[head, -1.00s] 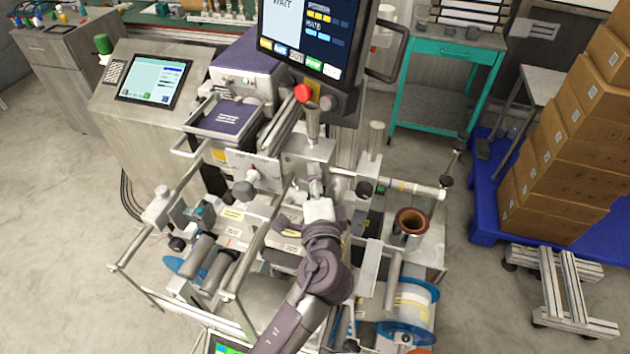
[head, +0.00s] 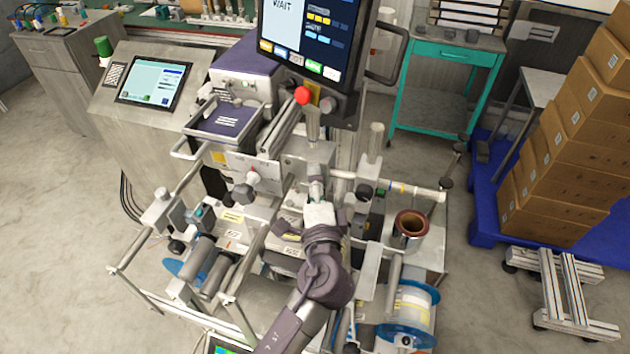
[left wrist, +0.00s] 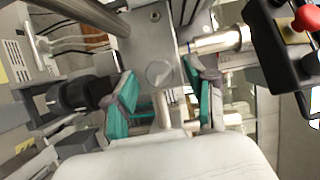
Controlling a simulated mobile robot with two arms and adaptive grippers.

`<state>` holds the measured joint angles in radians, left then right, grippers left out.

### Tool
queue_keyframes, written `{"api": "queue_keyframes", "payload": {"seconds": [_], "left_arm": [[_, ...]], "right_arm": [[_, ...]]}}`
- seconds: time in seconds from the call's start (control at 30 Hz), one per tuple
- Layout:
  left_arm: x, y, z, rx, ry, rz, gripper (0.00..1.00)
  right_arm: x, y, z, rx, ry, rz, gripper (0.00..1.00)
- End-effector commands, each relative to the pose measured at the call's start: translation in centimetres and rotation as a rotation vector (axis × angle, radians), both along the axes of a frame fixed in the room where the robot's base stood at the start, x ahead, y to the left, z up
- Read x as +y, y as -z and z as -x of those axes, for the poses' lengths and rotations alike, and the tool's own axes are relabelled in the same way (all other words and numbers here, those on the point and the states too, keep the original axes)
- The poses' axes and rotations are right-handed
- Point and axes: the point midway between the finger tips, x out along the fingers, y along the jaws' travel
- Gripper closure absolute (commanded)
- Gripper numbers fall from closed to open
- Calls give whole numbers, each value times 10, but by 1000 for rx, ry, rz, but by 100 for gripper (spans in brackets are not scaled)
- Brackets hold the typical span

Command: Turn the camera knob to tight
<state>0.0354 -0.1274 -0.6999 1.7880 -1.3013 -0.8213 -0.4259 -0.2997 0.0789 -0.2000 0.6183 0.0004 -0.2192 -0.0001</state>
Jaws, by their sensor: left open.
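My left gripper (head: 316,189) reaches into the middle of the machine (head: 290,145) from the front. In the left wrist view its two teal-padded fingers (left wrist: 163,100) are spread apart with a gap between them. A small round grey knob (left wrist: 160,74) shows in that gap, against a grey metal plate (left wrist: 150,40). It looks like the camera knob, but I see no label on it. I cannot tell whether the fingers touch it. In the head view the knob is hidden or too small to make out. My right gripper is not in view.
A black cylindrical part (left wrist: 75,93) lies close outside the left finger, and a metal rod (left wrist: 220,41) beside the right finger. The monitor (head: 310,45) with a red button (head: 302,95) overhangs the machine. A brown-rimmed roll (head: 411,223) stands to the right.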

Motion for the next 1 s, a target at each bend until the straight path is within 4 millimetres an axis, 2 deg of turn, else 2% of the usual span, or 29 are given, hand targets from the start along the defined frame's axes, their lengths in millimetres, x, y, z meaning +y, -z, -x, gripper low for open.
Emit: {"api": "queue_keyframes", "payload": {"seconds": [0.17,0.4,0.53,0.7,1.0], "left_arm": [[-2,1,26,4,2,1,44],[-6,0,78,4,2,-1,44],[-8,0,100,3,1,-1,44],[-9,-2,114,2,0,-1,44],[-9,-2,117,0,0,-1,44]], "right_arm": [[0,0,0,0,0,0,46],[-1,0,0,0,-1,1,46],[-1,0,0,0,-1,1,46],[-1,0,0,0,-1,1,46],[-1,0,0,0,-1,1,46]]}}
